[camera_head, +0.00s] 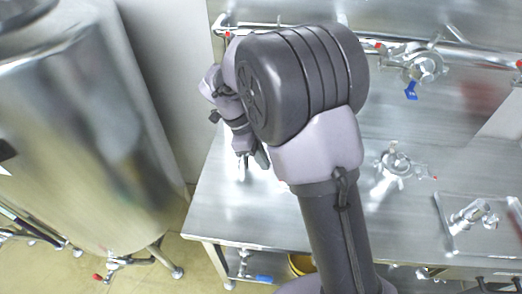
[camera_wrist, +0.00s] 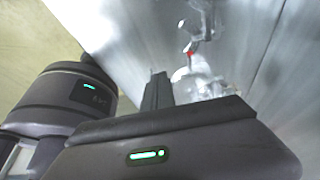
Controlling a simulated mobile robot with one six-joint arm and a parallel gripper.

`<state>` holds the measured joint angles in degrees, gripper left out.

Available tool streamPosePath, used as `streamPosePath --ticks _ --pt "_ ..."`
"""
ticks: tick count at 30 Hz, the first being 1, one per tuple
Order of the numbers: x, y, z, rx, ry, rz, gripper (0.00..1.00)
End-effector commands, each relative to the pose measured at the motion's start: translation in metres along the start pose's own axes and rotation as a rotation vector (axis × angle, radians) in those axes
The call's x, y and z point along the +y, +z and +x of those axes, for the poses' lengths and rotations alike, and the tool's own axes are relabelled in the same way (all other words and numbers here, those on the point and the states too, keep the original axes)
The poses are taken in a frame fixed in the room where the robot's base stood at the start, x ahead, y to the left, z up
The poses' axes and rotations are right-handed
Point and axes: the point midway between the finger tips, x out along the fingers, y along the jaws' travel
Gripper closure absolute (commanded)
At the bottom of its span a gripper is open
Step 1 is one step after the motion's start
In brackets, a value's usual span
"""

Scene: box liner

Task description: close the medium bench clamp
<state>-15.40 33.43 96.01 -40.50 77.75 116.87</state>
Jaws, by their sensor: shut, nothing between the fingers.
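Silvery clamps lie on the steel bench (camera_head: 300,222). One clamp (camera_head: 395,163) sits right of my arm in the head view, and another clamp (camera_head: 470,213) lies further right. I cannot tell by size which is the medium one. My gripper (camera_head: 252,158) is over the left part of the bench, partly hidden by my arm, beside a small shiny metal piece (camera_head: 242,174). In the wrist view my gripper's dark fingers (camera_wrist: 158,90) are shut and empty. A blurred metal clamp (camera_wrist: 196,82) with a red tip is just beyond them; I cannot tell whether they touch.
A large steel tank (camera_head: 85,125) stands at the left, with floor between it and the bench. Pipes with a blue-handled valve (camera_head: 411,90) run along the back of the bench. A yellow container (camera_head: 300,264) is below the front edge.

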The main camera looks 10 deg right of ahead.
Motion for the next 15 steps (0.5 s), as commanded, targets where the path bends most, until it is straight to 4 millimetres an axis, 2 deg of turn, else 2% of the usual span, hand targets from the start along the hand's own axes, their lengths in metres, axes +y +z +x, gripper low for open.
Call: streamPosePath --ticks 1,6,9,15 --pt "0.001 0.001 0.015 0.002 0.002 0.0 1.0" --pt "0.0 0.001 0.05 0.001 0.001 -0.001 1.0" --pt "0.0 -0.017 0.054 -0.001 0.0 0.002 1.0" --pt "0.0 -0.035 0.06 -0.001 0.0 0.0 1.0"
